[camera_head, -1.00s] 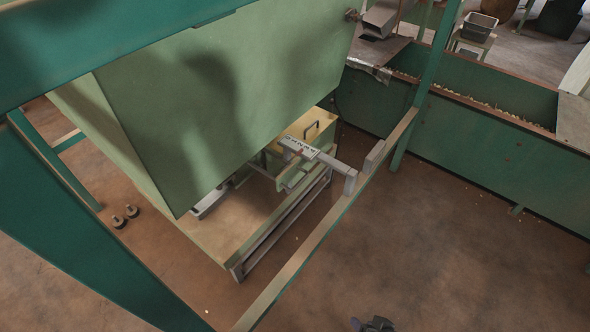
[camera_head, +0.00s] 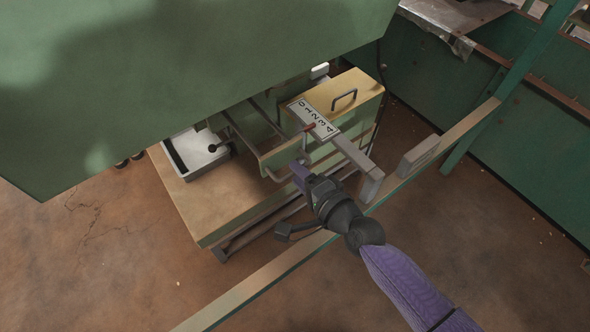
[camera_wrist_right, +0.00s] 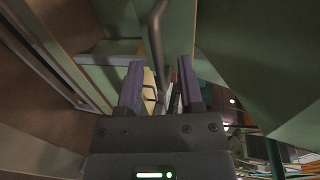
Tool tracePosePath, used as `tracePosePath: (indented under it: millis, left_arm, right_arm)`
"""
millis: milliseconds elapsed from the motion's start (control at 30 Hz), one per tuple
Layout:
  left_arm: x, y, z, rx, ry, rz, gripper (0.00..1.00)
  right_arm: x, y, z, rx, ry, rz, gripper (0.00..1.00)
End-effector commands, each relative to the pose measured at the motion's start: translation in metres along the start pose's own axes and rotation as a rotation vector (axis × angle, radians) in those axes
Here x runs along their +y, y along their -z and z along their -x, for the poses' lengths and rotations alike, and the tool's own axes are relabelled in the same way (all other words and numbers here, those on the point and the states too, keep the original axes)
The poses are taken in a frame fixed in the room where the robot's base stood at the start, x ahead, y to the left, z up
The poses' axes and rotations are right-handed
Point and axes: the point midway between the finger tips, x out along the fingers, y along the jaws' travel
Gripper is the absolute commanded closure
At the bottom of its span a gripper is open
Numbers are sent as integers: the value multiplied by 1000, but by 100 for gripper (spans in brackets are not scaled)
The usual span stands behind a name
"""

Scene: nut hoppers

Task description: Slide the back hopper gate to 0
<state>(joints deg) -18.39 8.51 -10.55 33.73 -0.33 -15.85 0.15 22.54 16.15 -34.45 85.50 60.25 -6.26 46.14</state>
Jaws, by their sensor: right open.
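The number scale (camera_head: 313,118) is a white plate marked 0 to 4 on a grey bar under the green hopper (camera_head: 190,80). A red pointer (camera_head: 310,127) sits at its edge near 2 and 3; I cannot tell the exact mark. A bent grey handle rod (camera_head: 271,172) is below the scale. My right gripper (camera_head: 299,168) is just beside it, with purple fingers. In the right wrist view the fingers (camera_wrist_right: 160,68) are apart, and a grey rod (camera_wrist_right: 155,35) runs between them in the picture; whether it is between them in depth is unclear. My left gripper is not seen.
A wooden-topped box (camera_head: 362,84) with a small handle stands behind the scale. A white tray (camera_head: 195,152) sits on the platform (camera_head: 208,205) at left. Green bins (camera_head: 500,150) stand at right.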

Motion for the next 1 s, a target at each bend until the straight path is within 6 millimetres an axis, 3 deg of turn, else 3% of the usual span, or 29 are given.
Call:
tracePosePath:
  millis: [167,433,667,1000]
  left_arm:
    - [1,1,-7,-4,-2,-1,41]
    - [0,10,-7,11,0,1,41]
    - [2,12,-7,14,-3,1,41]
    - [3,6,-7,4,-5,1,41]
  right_arm:
    - [2,0,-19,0,-1,1,52]
    - [0,0,-21,1,-2,2,52]
    - [1,0,-21,1,-2,2,99]
    - [1,0,-21,1,-2,2,100]
